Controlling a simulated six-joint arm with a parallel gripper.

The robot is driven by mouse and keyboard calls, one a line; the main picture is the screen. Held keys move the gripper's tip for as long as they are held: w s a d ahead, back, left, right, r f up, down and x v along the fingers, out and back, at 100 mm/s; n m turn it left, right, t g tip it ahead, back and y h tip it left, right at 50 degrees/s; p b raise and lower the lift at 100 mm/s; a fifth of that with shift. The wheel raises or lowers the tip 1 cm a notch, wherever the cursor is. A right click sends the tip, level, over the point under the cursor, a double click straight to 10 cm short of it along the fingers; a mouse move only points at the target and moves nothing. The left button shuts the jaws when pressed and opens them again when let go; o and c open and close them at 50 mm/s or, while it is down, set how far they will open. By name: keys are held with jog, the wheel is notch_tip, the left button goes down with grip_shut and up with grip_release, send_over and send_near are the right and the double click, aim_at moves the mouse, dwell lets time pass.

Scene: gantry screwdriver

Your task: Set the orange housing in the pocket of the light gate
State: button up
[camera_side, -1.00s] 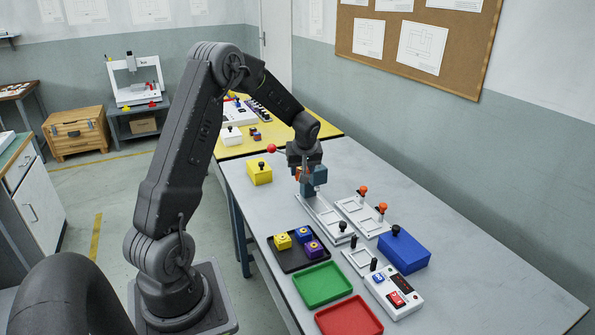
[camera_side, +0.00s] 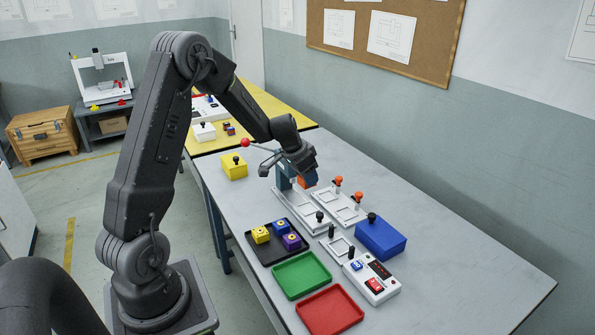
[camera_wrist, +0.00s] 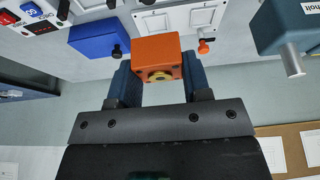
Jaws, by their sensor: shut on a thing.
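My gripper (camera_wrist: 158,72) is shut on the orange housing (camera_wrist: 158,52), with one finger on each side of it in the wrist view. A round brass-coloured opening shows on the housing's face. In the side view the housing (camera_side: 304,183) is partly hidden by my gripper (camera_side: 301,176), held above the table beside the blue-grey screwdriver column (camera_side: 284,180). A small white frame with dark posts (camera_side: 338,247), apparently the light gate, lies nearer the camera, apart from the housing. Its pocket looks empty.
White fixtures with orange-topped knobs (camera_side: 349,212) and a blue box (camera_side: 381,238) stand to the right. A black tray (camera_side: 268,255) holds several coloured blocks. Green (camera_side: 301,275) and red (camera_side: 331,311) trays and a button box (camera_side: 371,281) are in front. The screwdriver column (camera_wrist: 287,32) is close at right in the wrist view.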

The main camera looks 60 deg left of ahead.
jog(key=w+d+r+m+g+h, duration=0.1)
jog(key=w+d+m+g+h, duration=0.3)
jog(key=d+m, duration=1.1)
jog(key=shift+w+a+f+m+g, duration=0.1)
jog(key=shift+a+f+m, duration=0.4)
jog(key=shift+f, duration=2.1)
jog(key=shift+w+a+f+m+g, duration=0.1)
jog(key=shift+a+f+m, duration=0.35)
jog(key=shift+f, duration=2.15)
jog(key=shift+a+f+m+g, duration=0.1)
jog(key=shift+a+f+m, duration=0.4)
jog(key=shift+f, duration=2.1)
jog(key=shift+d+f, duration=0.2)
jog(key=shift+f, duration=0.5)
jog(key=o, duration=1.3)
jog(key=shift+c, duration=0.2)
